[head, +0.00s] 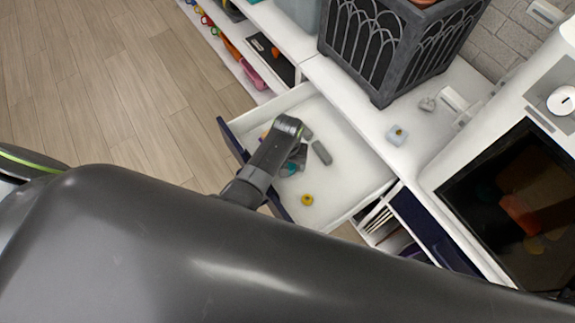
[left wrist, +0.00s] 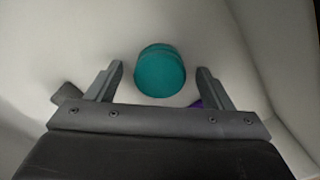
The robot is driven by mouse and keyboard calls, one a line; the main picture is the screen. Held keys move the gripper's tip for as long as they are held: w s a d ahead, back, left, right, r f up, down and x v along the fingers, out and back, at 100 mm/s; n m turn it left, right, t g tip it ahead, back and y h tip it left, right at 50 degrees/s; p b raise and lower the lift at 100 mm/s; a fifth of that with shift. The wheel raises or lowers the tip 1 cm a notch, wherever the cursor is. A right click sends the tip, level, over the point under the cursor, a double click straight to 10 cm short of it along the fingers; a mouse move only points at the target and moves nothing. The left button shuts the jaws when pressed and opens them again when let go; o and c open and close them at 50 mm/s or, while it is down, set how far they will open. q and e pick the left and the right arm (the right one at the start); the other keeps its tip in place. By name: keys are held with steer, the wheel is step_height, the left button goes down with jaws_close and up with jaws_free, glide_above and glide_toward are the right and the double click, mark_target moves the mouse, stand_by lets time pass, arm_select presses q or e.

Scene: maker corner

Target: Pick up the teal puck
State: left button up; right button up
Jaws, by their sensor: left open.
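The teal puck (left wrist: 160,72) lies on the white drawer floor in the left wrist view, just beyond and between the fingertips. In the head view only a small teal part (head: 289,169) shows beside my gripper. My left gripper (left wrist: 160,76) is open, with one finger on each side of the puck and gaps to both. In the head view my left gripper (head: 297,160) reaches down into the open drawer (head: 340,175). My right gripper is not in view.
In the drawer, a dark grey block (head: 321,153) and a yellow ring (head: 307,199) lie near the gripper. A purple thing (left wrist: 196,104) shows by the right finger.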

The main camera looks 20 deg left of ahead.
mark_target(288, 165)
arm_select(q)
steer(key=c, duration=1.2)
steer(key=shift+r, duration=0.15)
step_height(288, 165, up, 10)
steer(key=shift+f+p, duration=0.1)
steer(key=shift+p, duration=0.35)
steer(key=shift+d, duration=0.1)
